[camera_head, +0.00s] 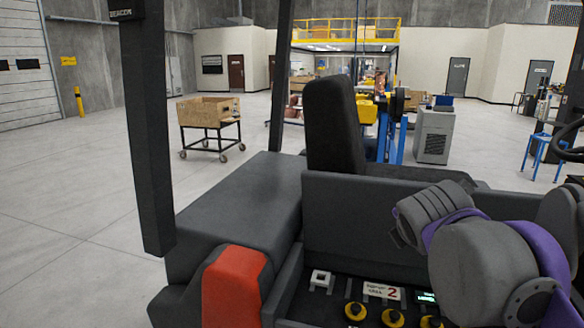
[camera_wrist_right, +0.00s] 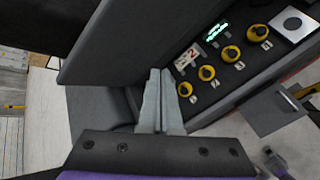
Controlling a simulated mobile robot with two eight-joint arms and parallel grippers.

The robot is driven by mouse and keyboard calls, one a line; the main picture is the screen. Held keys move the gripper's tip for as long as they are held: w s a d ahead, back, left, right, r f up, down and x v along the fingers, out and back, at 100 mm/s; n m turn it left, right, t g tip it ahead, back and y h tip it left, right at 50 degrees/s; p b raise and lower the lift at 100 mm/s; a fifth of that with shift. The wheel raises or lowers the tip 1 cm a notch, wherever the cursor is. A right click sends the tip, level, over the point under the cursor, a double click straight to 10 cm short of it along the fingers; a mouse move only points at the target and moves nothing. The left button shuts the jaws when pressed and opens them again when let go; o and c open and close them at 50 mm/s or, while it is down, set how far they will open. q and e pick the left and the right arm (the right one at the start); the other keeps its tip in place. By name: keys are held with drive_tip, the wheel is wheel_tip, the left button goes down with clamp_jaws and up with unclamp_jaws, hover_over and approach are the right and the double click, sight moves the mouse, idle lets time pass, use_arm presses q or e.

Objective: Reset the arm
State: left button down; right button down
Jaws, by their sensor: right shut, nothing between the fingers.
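My right arm (camera_head: 480,260), grey with purple bands, reaches in from the right in the head view, above a dark panel with yellow knobs (camera_head: 355,311). Its gripper is hidden behind the arm links there. In the right wrist view my right gripper (camera_wrist_right: 159,75) is shut, its two grey fingers together with nothing between them. The fingers point toward the dark vehicle body, beside the row of yellow knobs (camera_wrist_right: 207,73). I cannot tell whether they touch it. My left gripper is not in view.
A dark vehicle with a black seat (camera_head: 332,125), a post (camera_head: 150,130) and an orange-red block (camera_head: 236,285) fills the foreground. A cart with a wooden box (camera_head: 207,110) and a grey cabinet (camera_head: 434,135) stand beyond. The concrete floor (camera_head: 80,200) at left is clear.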

drive_tip(key=s+a+f+m+g+y, duration=0.1)
drive_tip(key=s+f+m, duration=0.6)
drive_tip(key=f, duration=0.4)
drive_tip(key=s+a+f+m+g+y, duration=0.1)
drive_tip(key=s+a+f+m, duration=0.1)
drive_tip(key=s+f+m, duration=0.4)
drive_tip(key=s+a+f+m+g+y, duration=0.1)
drive_tip(key=s+f+m, duration=0.6)
drive_tip(key=f, duration=0.9)
drive_tip(key=m, duration=0.2)
drive_tip(key=shift+s+a+f+m+g, duration=0.15)
drive_tip(key=shift+s+f+m+g, duration=0.15)
drive_tip(key=shift+f+g, duration=0.1)
drive_tip(key=shift+w, duration=0.1)
